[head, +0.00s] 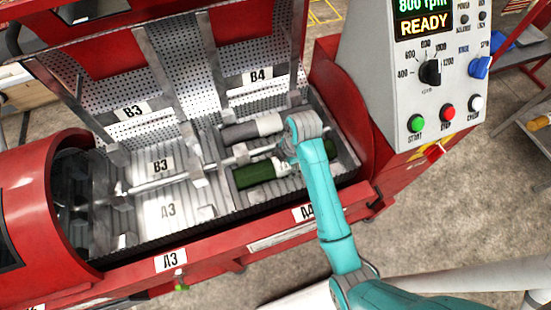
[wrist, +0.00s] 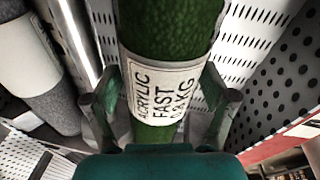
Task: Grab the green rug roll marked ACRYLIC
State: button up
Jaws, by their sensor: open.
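The green rug roll (head: 258,174) lies in the right-hand compartment of the open red machine, near its front wall. In the wrist view the green roll (wrist: 172,30) has a white label (wrist: 162,92) reading ACRYLIC, FAST and a weight in KG. My gripper (wrist: 160,95) is open, with one finger on each side of the roll at the label. I cannot tell whether the fingers touch it. In the head view my arm covers the roll's right part and most of my gripper.
A grey roll (head: 238,132) with a white band lies behind the green one, beyond a metal shaft (head: 160,184). It also shows in the wrist view (wrist: 55,108). Perforated lids (head: 245,60) stand raised behind. A control panel (head: 425,75) reading READY stands at the right. Compartment A3 (head: 170,215) looks empty.

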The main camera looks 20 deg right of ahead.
jog(key=shift+f, duration=0.35)
jog(key=c, duration=1.2)
jog(key=shift+w, duration=0.1)
jog(key=shift+c, duration=1.4)
jog(key=shift+a, duration=0.1)
jog(key=shift+r, duration=0.15)
